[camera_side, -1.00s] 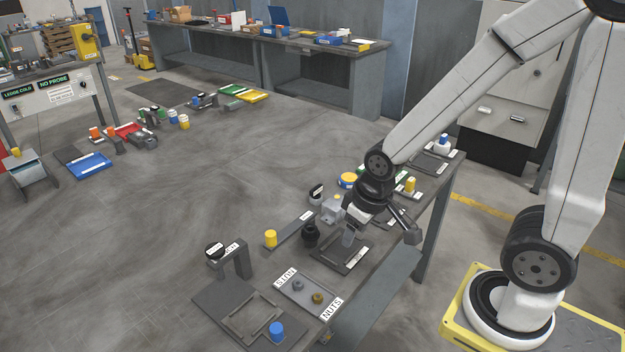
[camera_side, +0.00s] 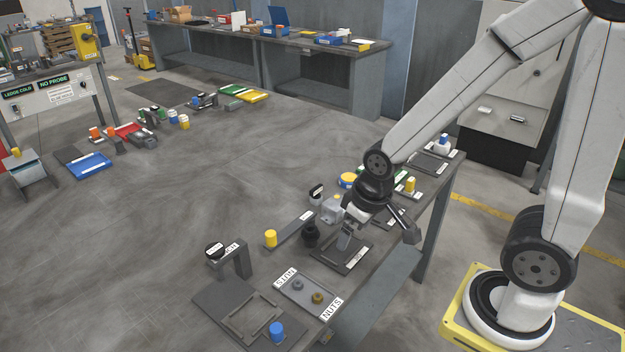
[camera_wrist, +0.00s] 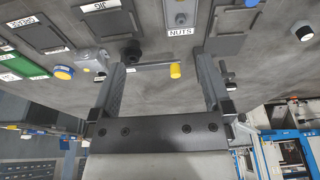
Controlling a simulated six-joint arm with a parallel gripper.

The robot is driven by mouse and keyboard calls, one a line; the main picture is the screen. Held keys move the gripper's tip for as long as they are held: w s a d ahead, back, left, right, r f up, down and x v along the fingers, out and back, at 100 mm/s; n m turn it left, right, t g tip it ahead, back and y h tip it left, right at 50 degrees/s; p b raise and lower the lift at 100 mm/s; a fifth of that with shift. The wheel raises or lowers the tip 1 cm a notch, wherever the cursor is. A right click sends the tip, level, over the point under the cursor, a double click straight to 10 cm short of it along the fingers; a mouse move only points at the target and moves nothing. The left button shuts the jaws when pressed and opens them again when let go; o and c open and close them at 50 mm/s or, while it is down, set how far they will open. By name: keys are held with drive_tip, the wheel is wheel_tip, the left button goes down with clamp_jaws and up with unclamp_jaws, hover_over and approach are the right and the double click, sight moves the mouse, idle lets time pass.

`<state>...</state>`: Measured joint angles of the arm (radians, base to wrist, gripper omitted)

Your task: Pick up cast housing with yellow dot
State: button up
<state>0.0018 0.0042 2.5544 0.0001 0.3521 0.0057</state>
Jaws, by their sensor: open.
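The cast housing (camera_side: 330,212) is a light grey block on the near bench, with a yellow spot showing at its top in the side view. It stands just left of my wrist and is partly screened by it. My gripper (camera_side: 345,241) points down over the dark jig plate, in front of the housing. In the wrist view the jaws of my gripper (camera_wrist: 160,62) are apart, with nothing held between them.
A black knob-like part (camera_side: 310,236) stands close beside the housing and gripper. A yellow cylinder (camera_side: 270,238) is farther left. The nuts tray (camera_side: 309,291) and a blue cylinder (camera_side: 276,331) are nearer. A yellow-topped round container (camera_side: 348,180) stands behind the housing.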

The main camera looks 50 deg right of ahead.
drive_tip(key=w+d+m, duration=0.3)
drive_tip(key=w+m, duration=0.1)
drive_tip(key=w, duration=0.2)
drive_tip(key=m+g, duration=0.3)
drive_tip(key=m, duration=1.2)
hover_over(337, 202)
wheel_tip(337, 202, down, 12)
drive_tip(key=shift+w+r, duration=0.1)
drive_tip(key=shift+f, duration=1.35)
drive_tip(key=shift+f, duration=0.15)
drive_tip(key=shift+f, duration=2.45)
